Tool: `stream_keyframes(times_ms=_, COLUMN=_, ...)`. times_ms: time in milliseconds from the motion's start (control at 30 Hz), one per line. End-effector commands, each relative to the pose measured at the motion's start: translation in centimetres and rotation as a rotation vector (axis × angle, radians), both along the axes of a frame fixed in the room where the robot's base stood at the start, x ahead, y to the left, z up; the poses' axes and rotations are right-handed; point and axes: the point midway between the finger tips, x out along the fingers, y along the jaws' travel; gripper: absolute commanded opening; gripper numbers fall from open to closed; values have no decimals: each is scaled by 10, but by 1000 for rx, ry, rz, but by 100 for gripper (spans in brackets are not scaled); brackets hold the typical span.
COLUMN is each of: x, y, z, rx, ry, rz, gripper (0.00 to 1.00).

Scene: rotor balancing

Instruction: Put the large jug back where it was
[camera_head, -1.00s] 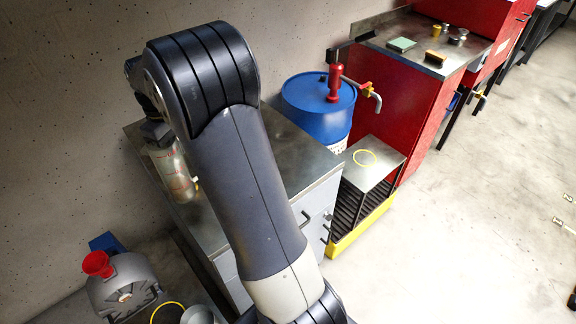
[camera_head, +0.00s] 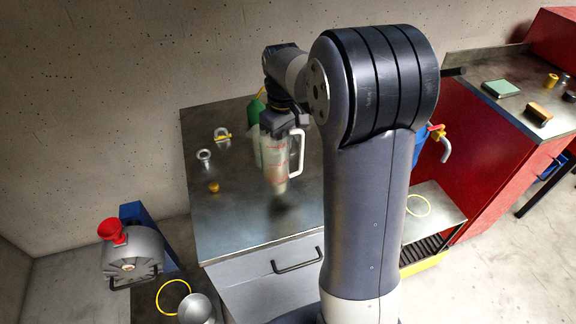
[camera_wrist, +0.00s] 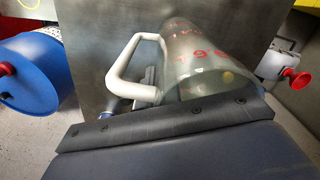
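The large jug (camera_head: 275,160) is clear, with red markings and a white handle on its right side. My gripper (camera_head: 283,120) is at its top, and the jug hangs below it above the metal-topped bench (camera_head: 240,225), with a dark shadow on the bench under it. In the wrist view, the jug (camera_wrist: 205,58) lies just past the dark gripper edge, its white handle to the left. The gripper seems shut on the jug, but the fingertips are hidden. A yellow ring (camera_head: 418,205) lies on the low metal stand; another yellow ring (camera_head: 173,297) lies at the lower left.
A green bottle (camera_head: 255,108) stands behind the jug. Eye-shaped metal pieces (camera_head: 205,157) and a small brass piece (camera_head: 213,187) are on the bench's left. A metal pot (camera_head: 196,308) and a grey machine with a red funnel (camera_head: 112,231) are lower left. The bench front is clear.

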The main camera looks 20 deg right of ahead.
Motion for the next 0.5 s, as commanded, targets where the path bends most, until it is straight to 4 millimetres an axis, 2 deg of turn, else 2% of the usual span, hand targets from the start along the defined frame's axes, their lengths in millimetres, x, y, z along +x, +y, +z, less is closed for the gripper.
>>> stream_keyframes(times_ms=400, x=0, y=0, z=-50, rx=0, ry=1, rz=-1, gripper=0)
stream_keyframes(times_ms=500, x=0, y=0, z=-55, rx=0, ry=-1, rz=-1, gripper=0)
